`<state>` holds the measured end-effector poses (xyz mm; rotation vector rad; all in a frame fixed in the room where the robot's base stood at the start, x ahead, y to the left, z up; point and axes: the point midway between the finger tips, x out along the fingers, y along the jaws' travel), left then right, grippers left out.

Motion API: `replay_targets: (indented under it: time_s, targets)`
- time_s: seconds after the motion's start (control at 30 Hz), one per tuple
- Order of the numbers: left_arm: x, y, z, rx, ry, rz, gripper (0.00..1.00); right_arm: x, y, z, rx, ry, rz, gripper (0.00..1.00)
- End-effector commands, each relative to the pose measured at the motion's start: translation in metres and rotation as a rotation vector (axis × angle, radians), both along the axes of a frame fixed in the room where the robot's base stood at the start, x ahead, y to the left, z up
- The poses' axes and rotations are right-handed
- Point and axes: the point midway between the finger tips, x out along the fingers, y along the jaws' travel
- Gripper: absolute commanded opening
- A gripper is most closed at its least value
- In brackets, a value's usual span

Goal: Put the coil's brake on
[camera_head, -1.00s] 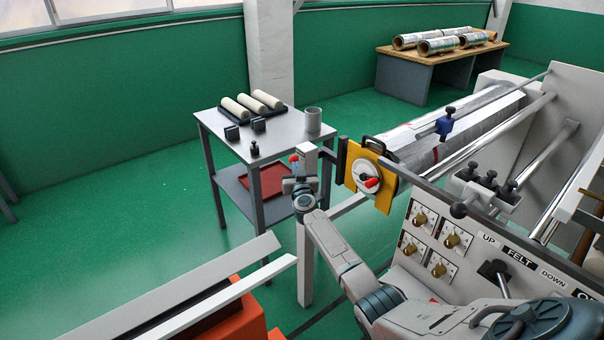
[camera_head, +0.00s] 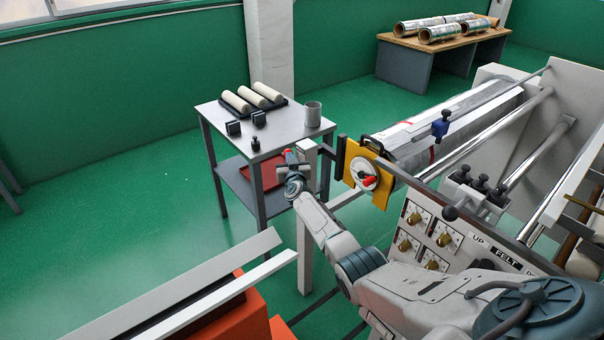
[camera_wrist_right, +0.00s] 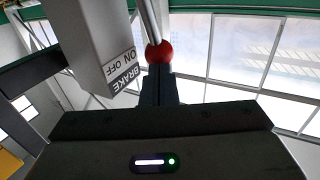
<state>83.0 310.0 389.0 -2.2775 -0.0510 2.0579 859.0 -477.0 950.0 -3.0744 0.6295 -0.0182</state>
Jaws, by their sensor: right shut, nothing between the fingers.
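The brake post (camera_head: 305,262) is a white upright post left of the machine. Its lever ends in a red ball knob (camera_head: 290,152), which also shows in the right wrist view (camera_wrist_right: 159,52), beside a BRAKE ON/OFF label (camera_wrist_right: 122,70) seen upside down. My right gripper (camera_head: 292,168) is shut and empty. Its dark fingers (camera_wrist_right: 158,80) point at the knob, right at or touching it; I cannot tell which. The silver foil coil (camera_head: 480,110) lies on its shaft behind the yellow plate (camera_head: 382,190). My left gripper is not in view.
A white handwheel (camera_head: 362,172) with a red handle is on the yellow plate, right of my gripper. A grey side table (camera_head: 290,140) with rollers stands behind it. The control panel (camera_head: 420,235) is at the right. Open green floor lies left.

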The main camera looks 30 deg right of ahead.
Motion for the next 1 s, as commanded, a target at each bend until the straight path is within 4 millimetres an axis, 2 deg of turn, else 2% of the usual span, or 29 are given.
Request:
replay_targets:
  time_s: [0.33, 0.57, 1.0]
  targets:
    - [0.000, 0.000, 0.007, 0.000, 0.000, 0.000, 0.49, 0.012, 0.001, 0.002, -0.005, 0.095, 0.000, 0.00]
    - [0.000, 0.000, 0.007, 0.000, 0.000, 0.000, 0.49, 0.019, 0.001, 0.001, -0.007, 0.095, 0.000, 0.00]
    - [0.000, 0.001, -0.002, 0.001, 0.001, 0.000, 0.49, 0.034, 0.002, -0.003, -0.009, 0.094, -0.001, 0.00]
